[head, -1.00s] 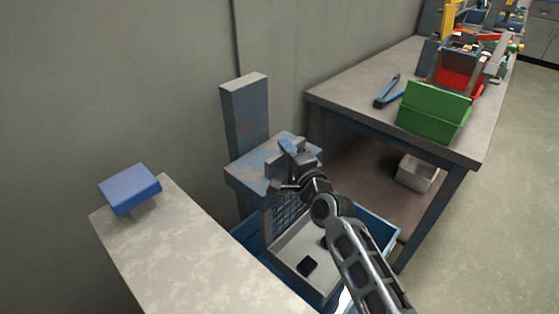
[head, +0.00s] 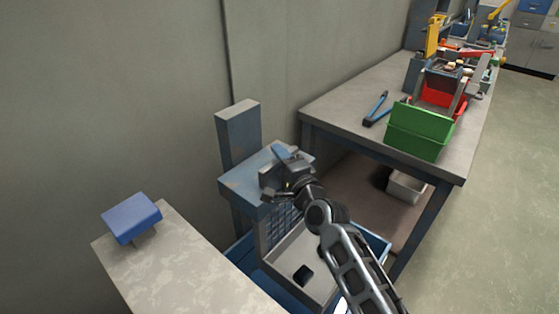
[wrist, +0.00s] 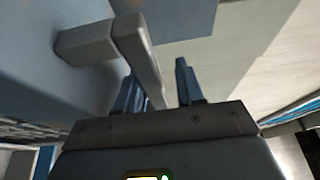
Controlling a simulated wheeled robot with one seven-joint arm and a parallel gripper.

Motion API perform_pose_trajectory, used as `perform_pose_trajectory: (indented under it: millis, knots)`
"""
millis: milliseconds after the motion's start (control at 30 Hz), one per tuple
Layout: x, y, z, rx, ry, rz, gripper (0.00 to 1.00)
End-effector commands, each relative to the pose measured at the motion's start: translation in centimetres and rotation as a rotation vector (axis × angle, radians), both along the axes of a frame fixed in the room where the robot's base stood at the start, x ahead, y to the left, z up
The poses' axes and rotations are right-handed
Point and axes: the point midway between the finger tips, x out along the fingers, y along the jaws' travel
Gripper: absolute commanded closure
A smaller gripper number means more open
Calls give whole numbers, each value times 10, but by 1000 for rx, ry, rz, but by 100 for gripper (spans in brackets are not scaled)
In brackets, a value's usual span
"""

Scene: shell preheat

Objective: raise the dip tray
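The dip tray (head: 330,293) is a pale grey tray in the blue tank, with a dark piece (head: 303,275) in it. A mesh panel and a blue-grey block (head: 240,183) stand at its left side. My gripper (head: 281,158) is at the block's grey handle. In the wrist view my two blue fingers (wrist: 158,88) are apart. The grey handle bar (wrist: 138,50) runs down between them, close to the left finger, with a gap on the right. Its lower end is hidden by my gripper body. My arm covers the tray's right part.
A blue-grey post (head: 238,135) stands behind the block. A stone-topped counter (head: 170,265) with a blue pad (head: 132,218) is at left. A workbench (head: 340,105) with a green bin (head: 420,133) is at right. A wall closes the back.

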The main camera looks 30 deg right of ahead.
Motion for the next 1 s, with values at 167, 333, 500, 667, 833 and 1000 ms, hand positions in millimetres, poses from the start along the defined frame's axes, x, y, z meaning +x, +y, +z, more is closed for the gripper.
perform_pose_trajectory:
  millis: [167, 333, 500, 667, 833, 1000]
  knots:
    - [1, 0, 2, 0, -3, 0, 55]
    - [0, 0, 0, 0, 1, 0, 55]
    - [-11, 1, -1, -1, 2, 0, 55]
    - [-37, 3, -2, -1, 3, 0, 55]
    - [-62, 5, -2, -1, 1, 0, 55]
    - [-75, 6, 0, -1, 0, 0, 55]
